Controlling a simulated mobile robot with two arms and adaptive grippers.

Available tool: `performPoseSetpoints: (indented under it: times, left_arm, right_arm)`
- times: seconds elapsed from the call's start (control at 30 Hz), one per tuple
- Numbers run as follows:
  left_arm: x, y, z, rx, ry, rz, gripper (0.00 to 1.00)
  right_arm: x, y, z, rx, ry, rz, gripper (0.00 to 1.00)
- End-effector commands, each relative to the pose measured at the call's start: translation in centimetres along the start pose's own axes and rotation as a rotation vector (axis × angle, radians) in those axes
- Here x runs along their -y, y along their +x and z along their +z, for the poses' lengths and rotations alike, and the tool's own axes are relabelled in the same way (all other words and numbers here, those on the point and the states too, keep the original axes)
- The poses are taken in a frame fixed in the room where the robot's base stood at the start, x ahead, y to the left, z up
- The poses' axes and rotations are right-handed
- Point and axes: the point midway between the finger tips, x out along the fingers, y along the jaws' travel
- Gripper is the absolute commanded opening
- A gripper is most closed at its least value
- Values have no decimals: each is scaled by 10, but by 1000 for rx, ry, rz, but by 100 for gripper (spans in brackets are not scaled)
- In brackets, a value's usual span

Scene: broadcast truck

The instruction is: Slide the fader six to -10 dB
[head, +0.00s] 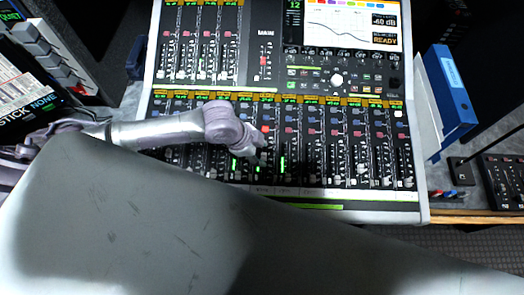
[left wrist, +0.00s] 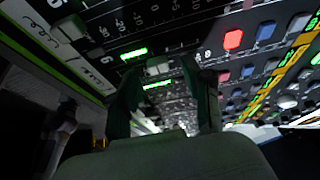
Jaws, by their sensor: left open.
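The mixing console (head: 300,192) fills the middle of the head view, with a long lower row of fader strips. My left gripper (head: 261,152) is over the middle of that row, its fingers pointing right and down at the panel. In the left wrist view the fingers of my left gripper (left wrist: 168,92) are apart, with a pale fader cap (left wrist: 158,68) seen between and just beyond their tips. I cannot tell whether they touch it. Another pale fader cap (left wrist: 72,28) is at upper left, near printed scale numbers. I cannot tell for certain which cap is fader six.
A screen (head: 352,24) and knobs are at the console's top. Another control panel (head: 22,92) is at left. A large grey surface crosses the foreground. Other fader caps stand close around the gripper.

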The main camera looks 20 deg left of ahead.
Motion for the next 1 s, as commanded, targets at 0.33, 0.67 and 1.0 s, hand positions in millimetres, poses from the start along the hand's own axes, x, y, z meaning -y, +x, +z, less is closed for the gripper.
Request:
performPoseSetpoints:
  times: [0.33,0.67,1.0]
  left_arm:
    - [0,18,0,1,2,0,50]
    - [0,18,0,1,1,0,20]
    - [0,17,0,0,1,0,0]
  right_arm:
    - [-4,-2,-26,-40,0,4,50]
    - [-1,-2,-12,-20,-1,2,50]
    - [-1,-2,-12,-19,0,2,50]
